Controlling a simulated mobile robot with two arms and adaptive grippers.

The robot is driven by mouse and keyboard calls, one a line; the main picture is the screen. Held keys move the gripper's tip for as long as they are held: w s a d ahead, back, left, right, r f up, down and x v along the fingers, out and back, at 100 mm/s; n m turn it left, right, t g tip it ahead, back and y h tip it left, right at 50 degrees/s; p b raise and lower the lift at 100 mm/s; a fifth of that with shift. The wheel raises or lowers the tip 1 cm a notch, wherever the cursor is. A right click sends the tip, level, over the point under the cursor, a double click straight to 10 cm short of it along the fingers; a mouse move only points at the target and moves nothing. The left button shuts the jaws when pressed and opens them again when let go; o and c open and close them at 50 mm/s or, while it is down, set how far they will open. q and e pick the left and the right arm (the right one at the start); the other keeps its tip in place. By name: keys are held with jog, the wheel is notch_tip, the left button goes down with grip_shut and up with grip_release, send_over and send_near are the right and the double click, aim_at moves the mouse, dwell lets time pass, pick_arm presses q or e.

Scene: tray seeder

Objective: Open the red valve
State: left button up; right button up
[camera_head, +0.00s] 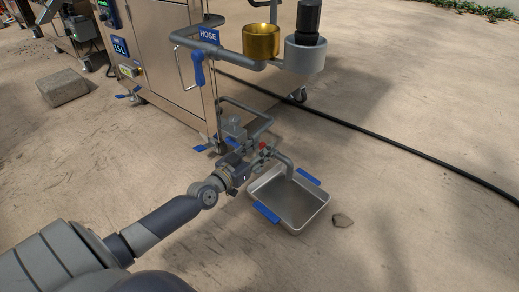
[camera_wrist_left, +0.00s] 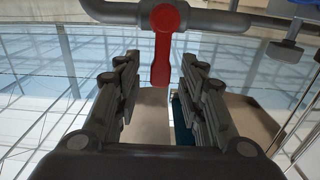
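The red valve (camera_wrist_left: 162,45) sits on a grey horizontal pipe (camera_wrist_left: 215,19) at the top of the left wrist view. Its flat handle points from the pipe toward my left gripper (camera_wrist_left: 160,62). My left gripper is open, with one finger on each side of the handle's line and visible gaps on both sides. In the head view the valve is a small red spot (camera_head: 263,146) on the low pipe, just beyond my left gripper (camera_head: 256,160), which partly covers that area. My right gripper is in neither view.
A steel tray (camera_head: 318,212) with blue handles lies under the pipe's outlet. The metal machine (camera_head: 165,50) stands behind, with a blue-handled hose valve (camera_head: 198,70). A black hose (camera_head: 400,147) crosses the ground at right.

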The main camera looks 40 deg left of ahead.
pick_arm(q)
grip_shut()
jog(key=shift+a, duration=0.1)
jog(key=a+f+n+b, duration=0.5)
jog(key=n, duration=1.2)
jog(key=shift+w+a+f+n, duration=0.15)
jog(key=shift+a+f+n, duration=0.05)
jog(key=shift+f+n, duration=0.2)
dwell(0.4)
